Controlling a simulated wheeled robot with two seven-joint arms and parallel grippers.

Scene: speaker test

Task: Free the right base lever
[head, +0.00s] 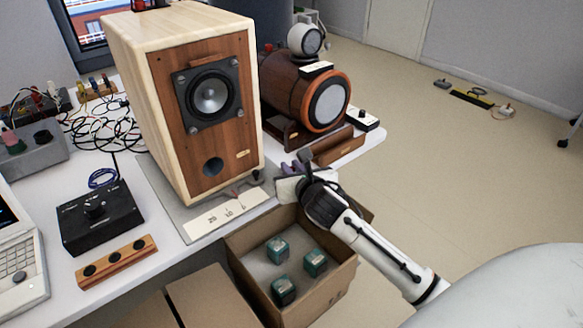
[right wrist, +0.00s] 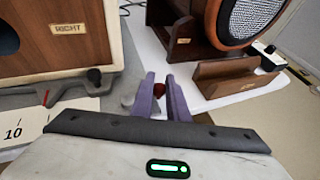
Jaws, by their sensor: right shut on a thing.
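The wooden speaker (head: 208,110) stands upright on a grey base plate (head: 168,205) on the table. In the right wrist view its front carries a label reading RIGHT (right wrist: 68,28). My right gripper (head: 290,168) is at the base's right front corner. In the right wrist view its two purple fingers (right wrist: 161,98) are closed around a small dark red knob (right wrist: 158,90), which looks like the end of the right base lever. A grey piece (right wrist: 130,92) shows left of the fingers. The head view hides the lever behind the gripper. My left gripper is not in view.
A scale card (head: 228,213) lies before the speaker. An open carton (head: 240,262) with several green-grey blocks is below the table edge, under my right arm. A brown cylindrical speaker (head: 290,95) and a wooden holder (head: 335,147) stand to the right. A black box (head: 100,218) is left.

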